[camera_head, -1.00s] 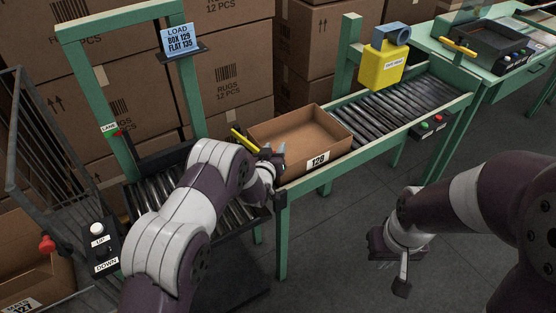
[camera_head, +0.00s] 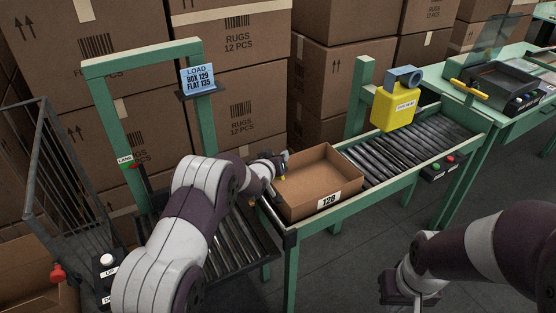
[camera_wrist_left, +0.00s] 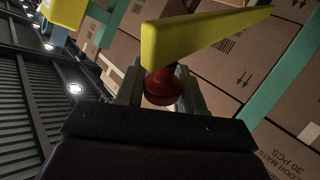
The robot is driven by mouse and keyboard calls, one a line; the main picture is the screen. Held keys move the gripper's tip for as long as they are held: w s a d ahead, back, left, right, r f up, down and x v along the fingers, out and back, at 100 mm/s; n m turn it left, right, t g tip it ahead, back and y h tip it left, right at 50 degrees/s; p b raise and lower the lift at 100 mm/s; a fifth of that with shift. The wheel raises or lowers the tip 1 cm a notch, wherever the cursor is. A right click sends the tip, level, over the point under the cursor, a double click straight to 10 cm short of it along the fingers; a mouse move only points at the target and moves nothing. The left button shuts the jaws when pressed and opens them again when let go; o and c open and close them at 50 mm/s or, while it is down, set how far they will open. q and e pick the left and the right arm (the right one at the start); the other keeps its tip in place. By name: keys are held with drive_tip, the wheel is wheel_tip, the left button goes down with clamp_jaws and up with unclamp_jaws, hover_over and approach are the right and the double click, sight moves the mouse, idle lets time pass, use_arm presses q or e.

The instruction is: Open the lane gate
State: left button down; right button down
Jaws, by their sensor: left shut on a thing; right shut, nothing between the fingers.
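The lane gate's yellow bar (camera_wrist_left: 200,38) crosses the top of the left wrist view, with a red knob (camera_wrist_left: 163,86) under it. My left gripper (camera_wrist_left: 162,92) is shut on the red knob. In the head view the left gripper (camera_head: 277,165) is at the far left corner of the open cardboard box (camera_head: 327,200), labelled 129. Only a bit of yellow shows beside it; the arm and hand hide most of the gate. My right gripper (camera_head: 408,298) is shut and empty, low at the right, clear of the conveyor.
The roller conveyor (camera_head: 410,148) runs right from the box, with a yellow scanner-like unit (camera_head: 397,108) above it. A green frame (camera_head: 140,62) with a LOAD sign (camera_head: 198,78) stands left. A control post (camera_head: 106,262) is near the lower left. Stacked cartons fill the back.

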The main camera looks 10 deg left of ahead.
use_arm(q)
drive_tip(key=c, duration=0.8)
unclamp_jaws()
drive_tip(key=shift+w+a+f, duration=0.1)
drive_tip(key=shift+w+a, duration=0.05)
drive_tip(key=b+v, duration=0.3)
drive_tip(key=v, duration=0.9)
drive_tip(key=shift+s, duration=0.35)
